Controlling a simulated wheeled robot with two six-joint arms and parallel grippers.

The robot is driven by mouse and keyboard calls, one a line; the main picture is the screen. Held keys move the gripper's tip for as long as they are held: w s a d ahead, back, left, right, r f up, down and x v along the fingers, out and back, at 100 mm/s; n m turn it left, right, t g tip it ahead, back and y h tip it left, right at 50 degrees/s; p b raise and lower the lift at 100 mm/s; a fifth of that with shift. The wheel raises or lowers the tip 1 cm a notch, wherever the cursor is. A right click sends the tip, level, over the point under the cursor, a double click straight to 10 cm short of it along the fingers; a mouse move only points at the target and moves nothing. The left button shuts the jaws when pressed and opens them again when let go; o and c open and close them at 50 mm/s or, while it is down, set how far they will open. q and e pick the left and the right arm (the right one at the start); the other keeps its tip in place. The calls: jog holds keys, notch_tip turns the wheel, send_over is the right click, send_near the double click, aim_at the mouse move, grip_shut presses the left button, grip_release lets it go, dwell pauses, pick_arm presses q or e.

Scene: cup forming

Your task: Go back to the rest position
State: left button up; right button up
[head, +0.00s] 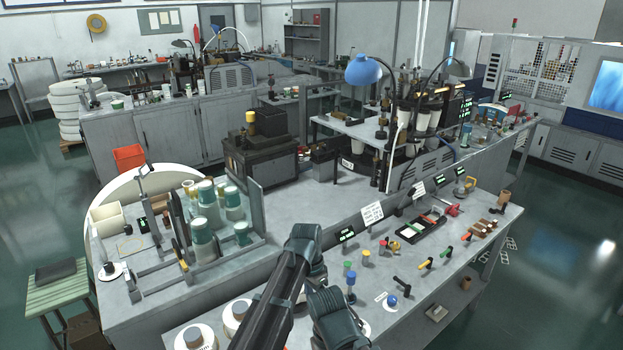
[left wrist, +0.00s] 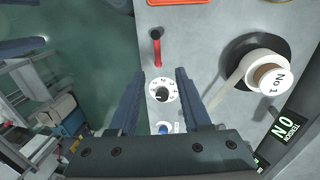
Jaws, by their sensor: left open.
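In the left wrist view my left gripper (left wrist: 160,72) is open, with nothing between its two fingers. A white dial with a black knob (left wrist: 162,90) shows between the fingers, on a grey panel (left wrist: 205,50). I cannot tell the gap between the fingertips and the panel. In the head view a dark arm link of mine rises from the bottom centre and bends over the front bench (head: 462,255); no gripper jaws show there. My right gripper is not in view.
The wrist view shows a red-handled lever (left wrist: 156,45), a blue knob (left wrist: 163,128) and a white "No 1" roll (left wrist: 265,78). In the head view, several small knobs and levers, including a blue ball (head: 392,300), stand on the front bench. Green-white cups (head: 203,235) stand at left.

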pick_arm(q)
jog(key=s+a+n+t+y, duration=0.1)
jog(key=s+a+n, duration=0.45)
jog(key=a, duration=0.45)
jog(key=s+a+n+t, duration=0.1)
jog(key=s+a+n, duration=0.4)
jog(key=s+a, duration=0.3)
jog(key=s+d+f+m+y+b, duration=0.1)
jog(key=s+d+f+m+b, duration=0.3)
jog(key=d, duration=0.5)
jog(key=shift+s+d+f+g+b, duration=0.35)
jog(key=shift+f+b, duration=0.15)
jog(key=shift+f, duration=0.15)
